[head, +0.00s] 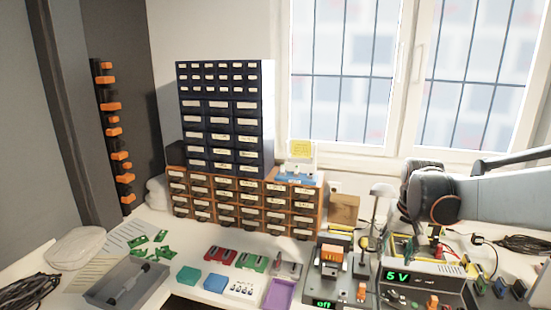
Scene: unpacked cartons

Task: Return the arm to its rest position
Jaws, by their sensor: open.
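My arm (505,195) reaches in from the right edge, above the right part of the workbench. Its dark rounded joint (418,190) with an orange ring is above the bench equipment. I cannot make out my gripper or its fingertips in the head view. Nothing held by the arm can be seen.
Below the arm are a power supply (424,279) reading 5 V and a device (333,285) with a green display. Drawer cabinets (220,137) stand against the wall. A grey tray (153,292), a purple tray (279,293) and small colored boxes cover the front.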

